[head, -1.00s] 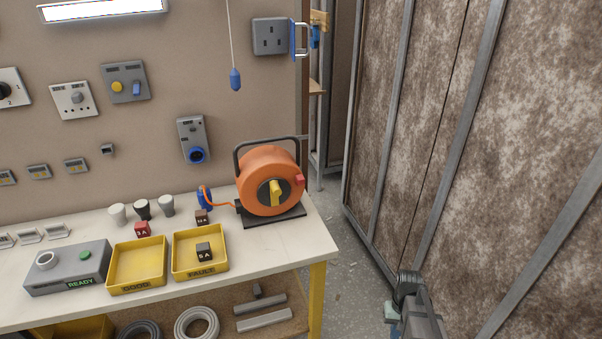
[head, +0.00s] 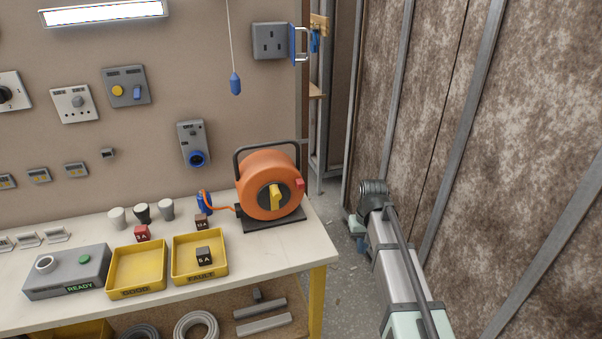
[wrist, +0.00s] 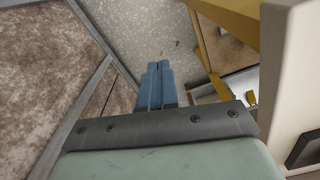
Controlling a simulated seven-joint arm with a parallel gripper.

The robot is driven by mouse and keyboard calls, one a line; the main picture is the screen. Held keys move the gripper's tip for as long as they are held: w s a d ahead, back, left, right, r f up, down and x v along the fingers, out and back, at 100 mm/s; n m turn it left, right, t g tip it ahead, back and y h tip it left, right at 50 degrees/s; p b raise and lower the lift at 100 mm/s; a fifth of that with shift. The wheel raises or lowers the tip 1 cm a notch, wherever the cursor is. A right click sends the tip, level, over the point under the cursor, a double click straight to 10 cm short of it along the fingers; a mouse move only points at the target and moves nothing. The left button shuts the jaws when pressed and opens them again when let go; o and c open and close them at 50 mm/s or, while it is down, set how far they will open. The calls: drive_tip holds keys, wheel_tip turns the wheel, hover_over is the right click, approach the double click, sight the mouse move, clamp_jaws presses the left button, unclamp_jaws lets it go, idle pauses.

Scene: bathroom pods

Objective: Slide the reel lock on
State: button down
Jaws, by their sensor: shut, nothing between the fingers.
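The orange cable reel (head: 268,186) stands on its dark base at the right end of the bench, with a black handle frame and a yellow central knob (head: 275,197). A small red piece (head: 300,184), which looks like the reel lock, sits on the right side of its face. My gripper (head: 361,245) is to the right of the bench, apart from the reel, partly hidden behind my own arm. In the wrist view its blue fingers (wrist: 155,84) are together with nothing between them, above the floor. The red piece does not show in the wrist view.
The bench top (head: 290,256) has a yellow leg (head: 317,290). Two yellow trays, one near the reel (head: 201,271), hold or stand near small blocks. A brown panelled wall (head: 450,130) stands close on the right. A narrow floor gap (head: 335,215) lies between.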

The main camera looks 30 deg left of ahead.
drive_tip(key=a+r+n+t+y, duration=0.1)
drive_tip(key=a+r, duration=0.4)
drive_tip(key=r, duration=0.4)
drive_tip(key=a+r+n, duration=0.1)
drive_tip(key=a+r, duration=0.4)
drive_tip(key=r, duration=0.4)
wheel_tip(320, 180, up, 18)
drive_tip(key=n+t+y, duration=0.1)
hover_over(301, 183)
drive_tip(key=s+d, duration=0.2)
drive_tip(key=shift+w, duration=0.1)
drive_tip(key=x, duration=1.2)
drive_tip(key=shift+d+f, duration=0.15)
drive_tip(key=shift+f, duration=0.85)
drive_tip(key=shift+f, duration=1.55)
